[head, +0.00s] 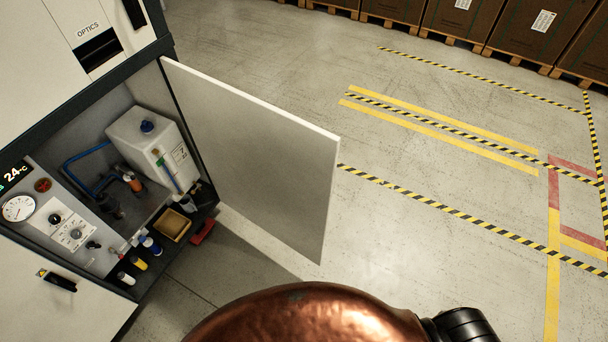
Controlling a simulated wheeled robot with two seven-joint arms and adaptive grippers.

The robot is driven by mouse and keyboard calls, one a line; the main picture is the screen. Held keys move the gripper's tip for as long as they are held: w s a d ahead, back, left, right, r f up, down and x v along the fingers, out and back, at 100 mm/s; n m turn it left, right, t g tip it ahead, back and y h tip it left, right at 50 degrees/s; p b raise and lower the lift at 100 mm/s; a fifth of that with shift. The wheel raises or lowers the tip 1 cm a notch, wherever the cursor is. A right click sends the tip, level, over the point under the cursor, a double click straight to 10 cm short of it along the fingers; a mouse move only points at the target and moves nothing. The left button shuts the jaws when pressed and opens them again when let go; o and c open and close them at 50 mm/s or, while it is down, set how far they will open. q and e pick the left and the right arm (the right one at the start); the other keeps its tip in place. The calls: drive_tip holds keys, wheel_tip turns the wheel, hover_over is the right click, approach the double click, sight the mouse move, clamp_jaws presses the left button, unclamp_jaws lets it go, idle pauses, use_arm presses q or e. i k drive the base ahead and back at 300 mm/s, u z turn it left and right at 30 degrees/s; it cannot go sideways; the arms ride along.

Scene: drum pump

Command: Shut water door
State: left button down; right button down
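The water door (255,155) is a flat pale panel in the head view. It stands wide open, hinged at the right side of the cabinet opening and swung out over the floor. Behind it the compartment shows a white water tank (146,142) with a blue cap and a blue hose (84,170). Neither gripper shows. A copper-coloured rounded part of my own body fills the bottom middle, below the door's lower edge.
Small bottles (139,262), a yellowish tray (173,225) and a red item (203,231) sit along the compartment's front edge. A gauge panel (62,226) is at left. Floor right of the door is clear, with striped tape. Brown crates (465,22) on pallets stand far back.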

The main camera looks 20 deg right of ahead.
sight(276, 168)
drive_tip(key=z, duration=2.45)
drive_tip(key=i, duration=3.4)
drive_tip(key=u, duration=4.45)
drive_tip(key=i, duration=1.65)
